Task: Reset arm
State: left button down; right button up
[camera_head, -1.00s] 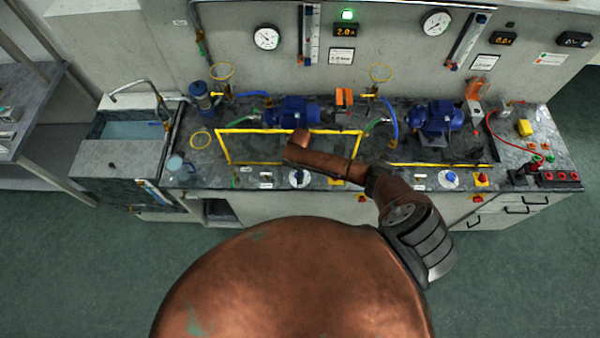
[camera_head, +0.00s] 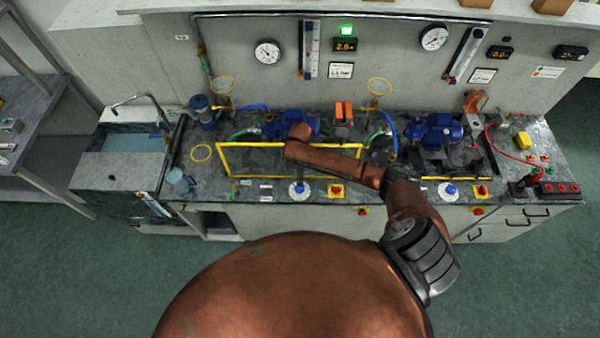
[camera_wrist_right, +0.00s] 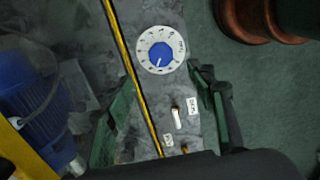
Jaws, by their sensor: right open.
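My right arm (camera_head: 335,165) reaches over the bench from the lower right in the head view. Its gripper cannot be made out there. In the right wrist view my right gripper (camera_wrist_right: 165,112) is open, its two dark green fingers wide apart with nothing held between them. Beyond the fingertips a white dial with a blue knob (camera_wrist_right: 161,53) lies on the bench panel. A small white-tipped toggle switch (camera_wrist_right: 177,120) shows between the fingers. A blue pump motor (camera_wrist_right: 35,105) is at the left edge. My left gripper is not in view.
The bench holds two blue pumps (camera_head: 434,130), hoses and a yellow outlined area (camera_head: 230,162). A sink (camera_head: 127,145) stands at the left. Gauges (camera_head: 267,51) and flow tubes (camera_head: 309,50) are on the back wall. Green floor is clear in front.

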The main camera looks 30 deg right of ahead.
jog(key=shift+r, duration=0.6)
